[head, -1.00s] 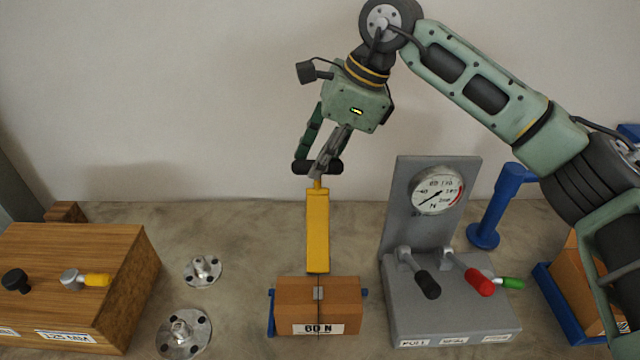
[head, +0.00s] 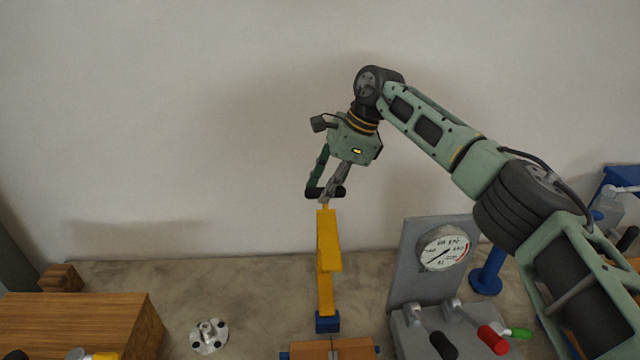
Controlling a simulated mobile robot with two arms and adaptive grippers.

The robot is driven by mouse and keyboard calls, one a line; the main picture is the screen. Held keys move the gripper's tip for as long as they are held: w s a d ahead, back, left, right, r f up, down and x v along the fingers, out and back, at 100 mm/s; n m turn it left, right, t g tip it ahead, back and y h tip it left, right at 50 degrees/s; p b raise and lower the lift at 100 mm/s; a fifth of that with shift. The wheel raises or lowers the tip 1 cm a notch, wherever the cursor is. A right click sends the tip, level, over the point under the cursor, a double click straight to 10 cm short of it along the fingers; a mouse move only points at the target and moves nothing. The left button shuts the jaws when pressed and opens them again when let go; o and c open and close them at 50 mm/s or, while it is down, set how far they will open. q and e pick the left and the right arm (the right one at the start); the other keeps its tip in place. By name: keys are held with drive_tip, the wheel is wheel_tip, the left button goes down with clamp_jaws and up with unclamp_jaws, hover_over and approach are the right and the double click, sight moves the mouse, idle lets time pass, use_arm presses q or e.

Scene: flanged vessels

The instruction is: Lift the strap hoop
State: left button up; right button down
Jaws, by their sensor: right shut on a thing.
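A tall yellow strap-like piece (head: 325,245), which looks like the strap hoop, stands upright below my right gripper (head: 325,193). My right gripper is shut on its thin top end. A small blue block (head: 327,322) shows at the foot of the yellow piece. Just below it is the top of a brown box (head: 345,350) with a dark band over its middle. I cannot tell whether the blue block touches the box. My left gripper is not in view.
A grey stand with a round gauge (head: 444,248) and several levers is right of the box. A blue post (head: 489,272) stands behind it. A wooden block (head: 75,325) is at the left, and a metal flange (head: 209,336) lies on the bench between.

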drive_tip(key=shift+w+d, duration=0.2)
drive_tip(key=shift+w, duration=0.2)
drive_tip(key=c, duration=1.8)
unclamp_jaws()
drive_tip(key=shift+w, duration=0.2)
drive_tip(key=shift+o, duration=1.3)
drive_tip(key=shift+w+f, duration=0.45)
drive_tip(key=shift+w, duration=0.05)
drive_tip(key=shift+s+a, duration=0.1)
drive_tip(key=shift+s, duration=0.05)
